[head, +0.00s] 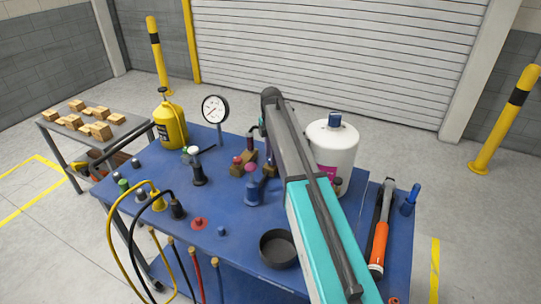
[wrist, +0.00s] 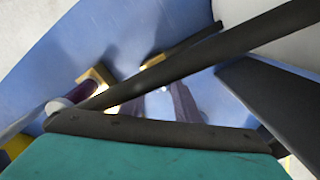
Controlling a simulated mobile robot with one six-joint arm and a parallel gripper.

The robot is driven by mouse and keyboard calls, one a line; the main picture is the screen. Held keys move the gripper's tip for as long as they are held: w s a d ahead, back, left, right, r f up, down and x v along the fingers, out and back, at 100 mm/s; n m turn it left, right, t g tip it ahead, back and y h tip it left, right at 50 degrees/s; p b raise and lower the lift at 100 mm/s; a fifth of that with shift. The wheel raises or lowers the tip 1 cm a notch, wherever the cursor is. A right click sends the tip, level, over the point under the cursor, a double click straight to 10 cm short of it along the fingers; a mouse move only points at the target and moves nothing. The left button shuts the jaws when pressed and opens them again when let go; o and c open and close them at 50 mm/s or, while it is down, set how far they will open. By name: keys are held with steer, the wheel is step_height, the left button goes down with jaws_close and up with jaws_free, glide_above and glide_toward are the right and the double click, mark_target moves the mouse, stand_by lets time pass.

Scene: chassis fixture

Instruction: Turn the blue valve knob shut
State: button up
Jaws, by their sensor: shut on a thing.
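My gripper (wrist: 165,104) is low over the fixture, with its jaws blurred and partly covered by dark links in the wrist view. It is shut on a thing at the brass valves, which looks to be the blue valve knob. The knob itself is hidden, so its angle cannot be told. In the head view my arm covers most of that spot. A brass valve with a red-pink knob (head: 238,166) stands just left of the arm. Part of another brass fitting (head: 270,170) shows beside the arm.
Cables hang at the front left.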

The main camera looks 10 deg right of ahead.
steer(key=shift+w+r+m, duration=0.1)
steer(key=shift+m, duration=0.2)
steer(key=m+b, duration=0.1)
steer(key=m, duration=0.7)
steer(key=shift+w+b, duration=0.1)
steer(key=shift+b, duration=0.25)
steer(key=m, duration=0.4)
steer(key=shift+m, duration=0.4)
steer(key=shift+r+m+b, duration=0.1)
steer(key=shift+m+b, duration=0.3)
steer(key=shift+m, duration=1.8)
steer(key=o, duration=0.8)
steer(key=shift+c, duration=0.2)
steer(key=shift+o, duration=1.4)
